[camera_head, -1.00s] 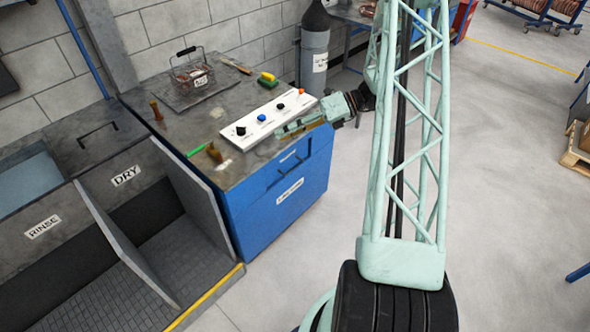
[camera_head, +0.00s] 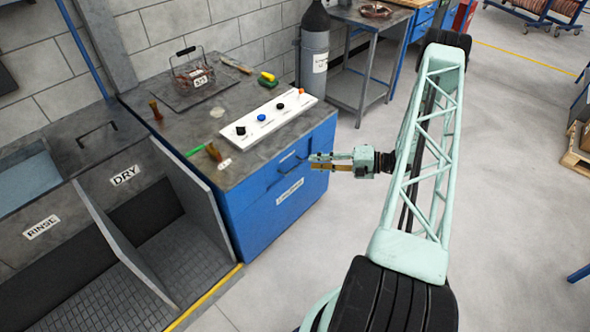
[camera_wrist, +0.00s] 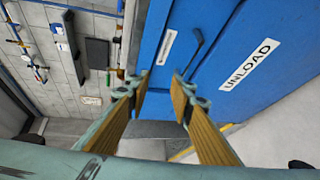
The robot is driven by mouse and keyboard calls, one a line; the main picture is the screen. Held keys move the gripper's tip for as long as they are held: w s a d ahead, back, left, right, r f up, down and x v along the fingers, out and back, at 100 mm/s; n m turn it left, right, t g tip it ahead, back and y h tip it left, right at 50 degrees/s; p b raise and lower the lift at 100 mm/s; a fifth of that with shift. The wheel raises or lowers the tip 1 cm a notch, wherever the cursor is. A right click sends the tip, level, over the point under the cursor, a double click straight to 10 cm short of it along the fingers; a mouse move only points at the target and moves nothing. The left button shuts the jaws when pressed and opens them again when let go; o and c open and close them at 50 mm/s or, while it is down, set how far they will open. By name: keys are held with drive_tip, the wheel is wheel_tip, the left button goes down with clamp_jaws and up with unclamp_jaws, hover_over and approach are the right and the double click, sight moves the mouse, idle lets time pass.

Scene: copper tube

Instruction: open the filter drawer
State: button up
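The blue cabinet (camera_head: 240,217) under the worktop has a shut drawer front (camera_head: 262,180) with a dark bar handle (camera_head: 284,166). In the wrist view the handle (camera_wrist: 197,48) is a dark bar on the blue face, beside a small white label (camera_wrist: 166,47) too small to read. My gripper (camera_head: 312,161) is in front of the cabinet's right part, pointing left at the handle. In the wrist view its two wooden-padded fingers (camera_wrist: 160,88) are apart with nothing between them. The right fingertip appears close to the handle's near end; I cannot tell whether they touch.
A white control panel (camera_head: 268,120) with several knobs lies on the worktop above the drawer. A larger label reading UNLOAD (camera_wrist: 249,64) is on the blue front below. Dry and rinse basins are at left. Floor (camera_head: 300,270) in front is clear.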

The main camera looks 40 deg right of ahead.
sight(295, 168)
wheel_tip(295, 168, down, 6)
drive_tip(key=s+d+m+t+h, duration=0.1)
drive_tip(key=s+d+m, duration=0.1)
drive_tip(key=m, duration=0.1)
drive_tip(key=shift+s+d, duration=0.2)
drive_tip(key=shift+d, duration=0.15)
drive_tip(key=shift+w, duration=0.1)
drive_tip(key=shift+b+x, duration=1.05)
drive_tip(key=shift+x, duration=5.75)
drive_tip(key=shift+d, duration=0.1)
drive_tip(key=shift+c, duration=0.4)
clamp_jaws()
